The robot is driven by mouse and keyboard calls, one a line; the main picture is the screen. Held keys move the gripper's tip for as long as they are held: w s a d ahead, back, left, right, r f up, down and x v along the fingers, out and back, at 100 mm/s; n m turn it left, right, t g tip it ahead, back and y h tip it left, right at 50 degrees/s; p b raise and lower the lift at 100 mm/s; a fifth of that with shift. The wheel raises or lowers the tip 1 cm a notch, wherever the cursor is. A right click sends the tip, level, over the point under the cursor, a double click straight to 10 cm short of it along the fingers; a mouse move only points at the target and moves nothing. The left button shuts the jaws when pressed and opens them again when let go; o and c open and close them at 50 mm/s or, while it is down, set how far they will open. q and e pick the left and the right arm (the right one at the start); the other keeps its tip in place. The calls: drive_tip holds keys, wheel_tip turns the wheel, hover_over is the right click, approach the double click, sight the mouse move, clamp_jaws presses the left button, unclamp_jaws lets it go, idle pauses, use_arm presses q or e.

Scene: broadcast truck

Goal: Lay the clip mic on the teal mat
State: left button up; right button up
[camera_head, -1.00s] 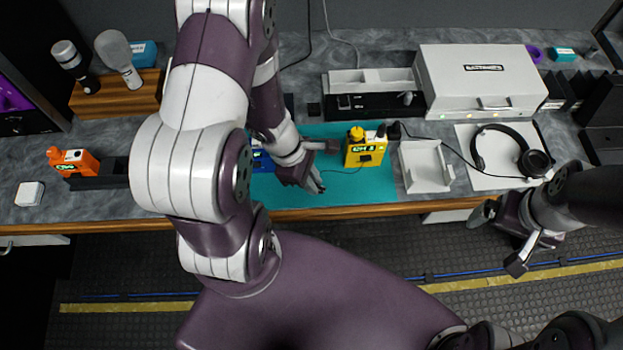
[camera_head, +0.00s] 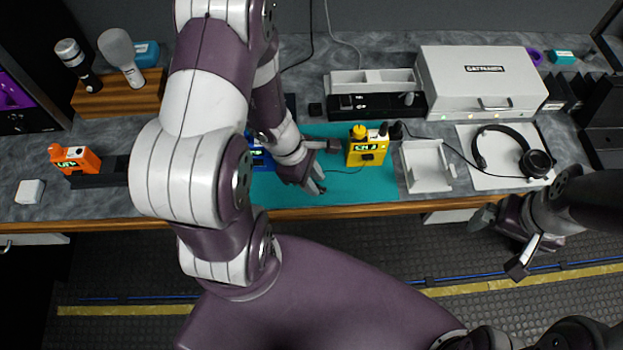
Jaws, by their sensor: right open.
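The teal mat (camera_head: 355,188) lies on the bench's front middle. A yellow pack (camera_head: 368,148) with a lit display stands on it. A thin dark cable (camera_head: 345,171) runs from the pack's side across the mat toward my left gripper. I cannot clearly make out the clip mic; the cable's end is lost near the gripper's fingers. My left gripper (camera_head: 327,166) is over the mat, left of the yellow pack, fingers apart. A blue pack (camera_head: 261,158) is partly hidden behind my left arm. My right gripper (camera_head: 498,241) is open and empty, in front of the bench edge.
A white open tray (camera_head: 427,178) sits right of the mat. Headphones (camera_head: 507,150) lie on a white sheet farther right. A white case (camera_head: 482,85) and a black unit (camera_head: 375,106) stand behind. An orange pack (camera_head: 75,159) is at left. The mat's front strip is clear.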

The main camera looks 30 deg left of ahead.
use_arm(q)
drive_tip(key=shift+s+d+f+g, duration=0.15)
drive_tip(key=shift+s+f+g, duration=0.15)
drive_tip(key=shift+s+f, duration=0.5)
use_arm(e)
drive_tip(key=shift+f, duration=0.35)
use_arm(q)
drive_tip(key=shift+r, duration=0.2)
drive_tip(key=r+p, duration=0.1)
drive_tip(key=a+r+p, duration=0.1)
drive_tip(key=r, duration=0.1)
drive_tip(key=w+r+p, duration=0.1)
drive_tip(key=r, duration=0.1)
drive_tip(key=shift+w+a+r, duration=0.1)
drive_tip(key=shift+a, duration=0.25)
wheel_tip(320, 180, up, 14)
drive_tip(key=d+m+y+p, duration=0.1)
drive_tip(key=m+y+p, duration=0.2)
drive_tip(key=m, duration=1.7)
drive_tip(key=shift+w+d+r+t+y, duration=0.15)
drive_tip(key=shift+w+r+t+y, duration=0.1)
drive_tip(key=shift+w+t+y, duration=0.35)
use_arm(e)
drive_tip(key=r, duration=0.5)
drive_tip(key=shift+w+a+r, duration=0.15)
drive_tip(key=shift+w+r, duration=0.25)
